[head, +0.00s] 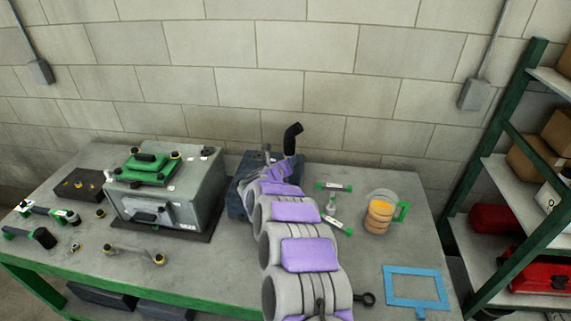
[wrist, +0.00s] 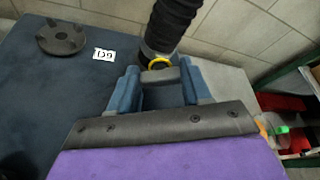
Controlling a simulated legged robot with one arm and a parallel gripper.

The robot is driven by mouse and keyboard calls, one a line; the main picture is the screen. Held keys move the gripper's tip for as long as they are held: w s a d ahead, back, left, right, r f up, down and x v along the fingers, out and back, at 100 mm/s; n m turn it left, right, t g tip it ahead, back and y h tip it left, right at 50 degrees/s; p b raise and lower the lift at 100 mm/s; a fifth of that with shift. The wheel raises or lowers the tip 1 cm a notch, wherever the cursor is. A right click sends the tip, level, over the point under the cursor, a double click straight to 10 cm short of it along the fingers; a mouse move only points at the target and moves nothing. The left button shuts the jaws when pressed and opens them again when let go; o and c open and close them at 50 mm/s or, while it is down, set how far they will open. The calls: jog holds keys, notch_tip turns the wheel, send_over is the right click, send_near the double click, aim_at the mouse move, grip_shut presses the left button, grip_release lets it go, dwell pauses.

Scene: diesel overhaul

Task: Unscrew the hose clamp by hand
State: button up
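A black ribbed hose (wrist: 172,22) rises from the dark blue block in the wrist view. It also shows in the head view (head: 292,137), bent at its top. A yellow ring, the hose clamp (wrist: 159,62), sits at the hose's lower end, with a grey tab (wrist: 160,76) on its near side. My gripper (wrist: 162,80) has its two blue fingers on either side of this tab. The tab spans the gap between them; I cannot tell whether they press on it. In the head view my arm hides the gripper and the clamp.
A dark blue block (head: 236,203) stands near the wall. A grey box (head: 190,192) with a green part on top is to its left. A glass jug (head: 378,212), green-handled tools (head: 333,187) and a blue frame (head: 416,287) lie right. A shelf rack (head: 500,205) borders the table's right.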

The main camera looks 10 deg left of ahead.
jog(key=o, duration=0.5)
jog(key=shift+a, duration=0.25)
jog(key=shift+c, duration=0.2)
jog(key=shift+d+f, duration=0.15)
